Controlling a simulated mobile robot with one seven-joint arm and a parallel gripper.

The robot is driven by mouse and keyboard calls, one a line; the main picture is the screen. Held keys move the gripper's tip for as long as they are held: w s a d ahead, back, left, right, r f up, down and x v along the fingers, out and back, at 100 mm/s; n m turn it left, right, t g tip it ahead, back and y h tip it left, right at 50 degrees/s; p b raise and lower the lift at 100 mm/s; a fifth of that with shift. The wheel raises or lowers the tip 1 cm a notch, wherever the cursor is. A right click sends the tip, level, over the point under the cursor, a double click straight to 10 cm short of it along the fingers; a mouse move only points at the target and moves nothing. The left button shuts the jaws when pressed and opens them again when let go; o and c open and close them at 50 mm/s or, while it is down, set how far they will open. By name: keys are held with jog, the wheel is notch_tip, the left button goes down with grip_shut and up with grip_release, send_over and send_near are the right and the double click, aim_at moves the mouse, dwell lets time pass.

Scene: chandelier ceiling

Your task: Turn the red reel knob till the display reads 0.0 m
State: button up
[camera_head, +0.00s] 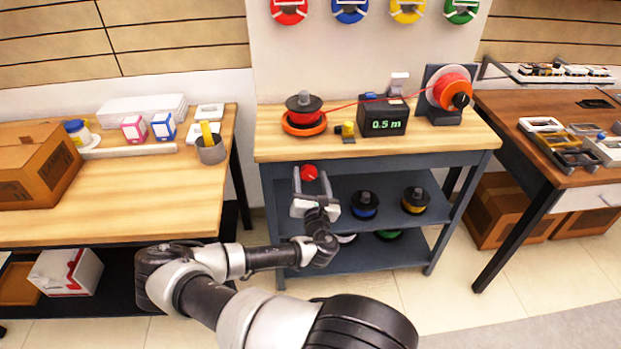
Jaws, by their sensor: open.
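A black meter box (383,116) on the middle bench has a display (387,125) reading 0.5 m in green. My gripper (311,175) is open in front of the bench, below the top's front edge. A round red piece (309,173) shows between its fingers; I cannot tell what it belongs to or whether they touch it.
A small yellow and black piece (346,131) stands between the left reel and the box. Blue (364,205) and yellow (415,200) reels stand on the shelf below. Side tables with boxes (38,165) and trays (563,150) flank the bench. The bench top's front strip is clear.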

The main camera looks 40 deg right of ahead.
jog(key=c, duration=1.1)
jog(key=shift+o, duration=0.3)
jog(key=shift+m, duration=0.4)
jog(key=m, duration=0.3)
jog(key=shift+s+d+f+m+b, duration=0.1)
jog(key=shift+d+m+b, duration=0.05)
jog(key=shift+m+b, duration=0.2)
jog(key=m, duration=0.4)
jog(key=shift+d+f+m, duration=0.1)
jog(key=shift+f+m, duration=0.05)
jog(key=shift+m, duration=0.1)
jog(key=m, duration=0.5)
jog(key=shift+s+f+b, duration=0.1)
jog(key=shift+f+b, duration=0.1)
jog(key=shift+b, duration=0.1)
jog(key=shift+f+m, duration=0.15)
jog(key=shift+m, duration=1.85)
